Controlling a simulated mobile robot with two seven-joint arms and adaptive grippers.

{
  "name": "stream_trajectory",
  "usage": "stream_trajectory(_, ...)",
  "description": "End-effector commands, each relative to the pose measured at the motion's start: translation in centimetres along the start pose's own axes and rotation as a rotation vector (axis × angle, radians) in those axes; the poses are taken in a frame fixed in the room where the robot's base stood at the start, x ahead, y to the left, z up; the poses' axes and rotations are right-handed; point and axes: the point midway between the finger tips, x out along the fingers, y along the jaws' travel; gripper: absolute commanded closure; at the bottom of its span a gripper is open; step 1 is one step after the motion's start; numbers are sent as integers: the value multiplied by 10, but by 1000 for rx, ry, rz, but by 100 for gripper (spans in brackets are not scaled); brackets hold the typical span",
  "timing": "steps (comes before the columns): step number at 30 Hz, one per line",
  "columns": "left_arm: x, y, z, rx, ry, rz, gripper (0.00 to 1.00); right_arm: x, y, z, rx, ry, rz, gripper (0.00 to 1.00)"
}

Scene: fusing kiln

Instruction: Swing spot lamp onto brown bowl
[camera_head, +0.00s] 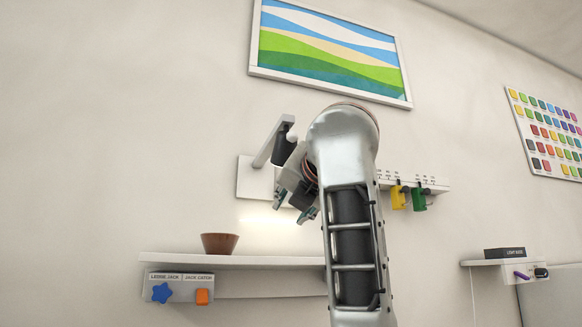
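The brown bowl (220,243) stands upright on a white wall shelf at the lower left. The spot lamp (272,141) appears to be the white angled arm with a dark end on a white wall plate (249,178), above and right of the bowl. My arm covers part of this plate. My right gripper (294,204) is just below the lamp's dark end, pointing down and left. Its fingertips look apart, and I see nothing held between them. Whether it touches the lamp I cannot tell. My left gripper is out of view.
The shelf (190,259) has a labelled panel below with a blue star (162,292) and an orange block (202,297). Yellow (398,197) and green (419,199) pieces hang from a rail (435,186). A framed picture (328,54) hangs above. A bright patch lights the wall above the shelf.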

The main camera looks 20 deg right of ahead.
Motion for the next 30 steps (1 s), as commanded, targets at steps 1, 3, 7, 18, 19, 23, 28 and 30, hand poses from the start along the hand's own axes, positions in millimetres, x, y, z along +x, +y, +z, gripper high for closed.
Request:
stream_trajectory(1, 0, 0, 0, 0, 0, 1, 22, -28, 18, 22, -62, -30, 18, 69)
stream_trajectory(3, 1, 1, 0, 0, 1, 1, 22, -59, 35, 42, -146, -59, 30, 69)
stream_trajectory(7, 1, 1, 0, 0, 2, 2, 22, -103, 55, 67, -259, -101, 41, 69)
stream_trajectory(18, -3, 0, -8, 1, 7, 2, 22, -135, 72, 90, -364, -141, 43, 69)
stream_trajectory(19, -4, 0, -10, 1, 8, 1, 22, -132, 72, 91, -363, -141, 42, 69)
stream_trajectory(23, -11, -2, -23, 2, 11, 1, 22, -113, 74, 94, -362, -141, 43, 69)
stream_trajectory(28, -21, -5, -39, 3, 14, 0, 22, -89, 75, 97, -362, -140, 41, 69)
stream_trajectory(30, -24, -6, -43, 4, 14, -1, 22, -82, 77, 98, -362, -141, 44, 69)
